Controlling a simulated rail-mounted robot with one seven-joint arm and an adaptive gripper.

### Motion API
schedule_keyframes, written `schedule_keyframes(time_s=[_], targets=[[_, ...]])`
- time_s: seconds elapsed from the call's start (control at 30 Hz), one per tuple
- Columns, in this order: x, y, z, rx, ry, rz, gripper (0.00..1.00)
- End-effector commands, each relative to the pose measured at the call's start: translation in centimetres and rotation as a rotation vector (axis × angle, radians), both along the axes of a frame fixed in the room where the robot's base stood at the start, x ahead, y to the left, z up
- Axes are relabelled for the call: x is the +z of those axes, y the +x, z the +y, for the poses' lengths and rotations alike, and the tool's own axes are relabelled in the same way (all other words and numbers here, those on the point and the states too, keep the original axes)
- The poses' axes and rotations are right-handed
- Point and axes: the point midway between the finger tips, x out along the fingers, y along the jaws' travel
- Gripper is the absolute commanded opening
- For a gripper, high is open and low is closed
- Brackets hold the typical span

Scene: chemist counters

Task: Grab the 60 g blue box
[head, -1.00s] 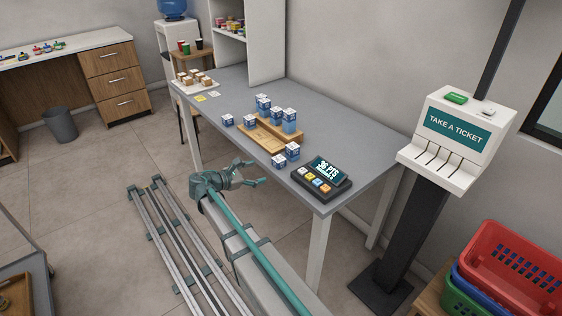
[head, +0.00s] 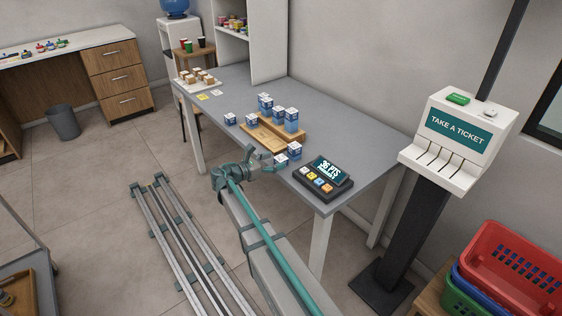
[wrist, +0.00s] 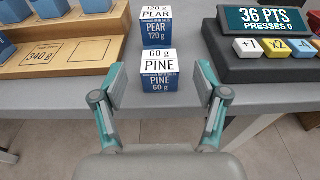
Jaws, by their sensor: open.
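The 60 g blue box (wrist: 159,82) has a white top and reads "PINE 60 g" in the wrist view. It stands upright at the front edge of the grey table. It also shows in the head view (head: 281,160), partly hidden by my gripper. My gripper (wrist: 159,88) is open, with a finger on each side of the box's front and no clear contact. In the head view my gripper (head: 272,165) is at the table's front edge. A blue box marked "PEAR 120 g" (wrist: 156,27) stands directly behind the pine box.
A wooden board (wrist: 58,56) with a printed "340 g" spot and more blue boxes lies to the left. A dark device (wrist: 262,66) with coloured buttons and a "36 PTS" display stands close on the right.

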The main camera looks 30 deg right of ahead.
Motion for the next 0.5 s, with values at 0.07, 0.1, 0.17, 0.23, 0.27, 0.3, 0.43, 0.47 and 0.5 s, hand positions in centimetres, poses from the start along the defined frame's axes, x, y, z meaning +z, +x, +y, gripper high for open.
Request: schedule_keyframes(time_s=[0.07,0.1,0.17,0.23,0.27,0.3,0.43,0.47,0.5], targets=[[0.0,0.3,-1.1,-0.002,0.0,0.0,0.73],[-0.1,0.5,-1.7,-0.002,0.0,0.0,0.73],[-0.2,0.6,-2.5,-0.002,0.0,-0.001,0.73],[-0.4,0.8,-3.3,-0.001,0.0,-0.001,0.73],[-0.4,0.9,-3.5,0.0,0.0,-0.001,0.73],[-0.5,0.9,-3.7,0.0,0.0,-0.001,0.73],[-0.6,0.9,-3.9,0.0,0.0,-0.001,0.73],[-0.6,0.9,-3.9,0.0,0.0,-0.001,0.73],[-0.6,0.9,-3.8,0.0,0.0,-0.001,0.73]])
